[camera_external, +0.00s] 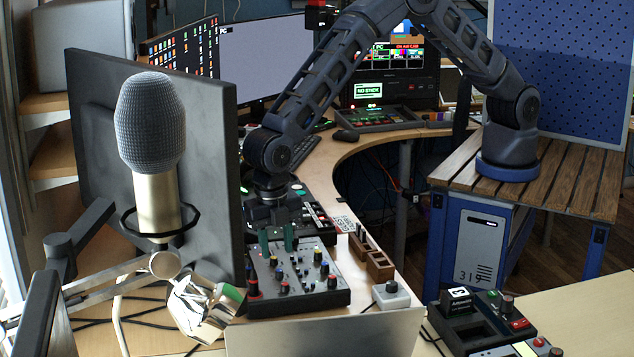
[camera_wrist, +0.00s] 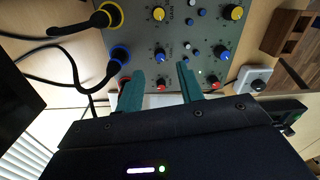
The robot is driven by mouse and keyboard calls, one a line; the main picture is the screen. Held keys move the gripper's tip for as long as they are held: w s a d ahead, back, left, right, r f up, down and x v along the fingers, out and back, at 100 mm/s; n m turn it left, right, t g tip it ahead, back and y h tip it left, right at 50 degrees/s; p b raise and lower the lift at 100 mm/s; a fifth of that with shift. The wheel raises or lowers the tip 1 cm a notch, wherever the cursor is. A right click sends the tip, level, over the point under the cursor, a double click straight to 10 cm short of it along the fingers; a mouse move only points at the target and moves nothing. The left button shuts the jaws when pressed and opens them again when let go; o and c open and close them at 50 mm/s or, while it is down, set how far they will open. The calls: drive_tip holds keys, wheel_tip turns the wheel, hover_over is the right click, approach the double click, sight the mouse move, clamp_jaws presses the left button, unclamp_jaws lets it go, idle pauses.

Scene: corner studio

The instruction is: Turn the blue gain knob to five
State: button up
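A grey mixer panel (camera_external: 305,269) with yellow, blue and red knobs stands on the desk; it also shows in the wrist view (camera_wrist: 176,38). Two larger blue knobs are in the wrist view: one blue knob (camera_wrist: 160,55) just ahead of the space between my fingertips, and another blue knob (camera_wrist: 221,51) to the right. I cannot read which is marked gain, or where their pointers stand. My gripper (camera_wrist: 160,71) is open, its teal fingers apart with nothing between them. In the external view my gripper (camera_external: 277,241) is over the far left part of the panel.
Black cables with yellow-ringed (camera_wrist: 107,16) and blue-ringed (camera_wrist: 119,54) plugs enter the panel's left side. A white box with a black knob (camera_external: 391,290) and a wooden rack (camera_external: 376,260) stand to the right. A microphone (camera_external: 150,130) and monitor (camera_external: 215,150) stand at left.

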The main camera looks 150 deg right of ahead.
sight(280, 269)
drive_tip(key=shift+s+a+f, duration=0.1)
drive_tip(key=shift+f, duration=2.5)
clamp_jaws()
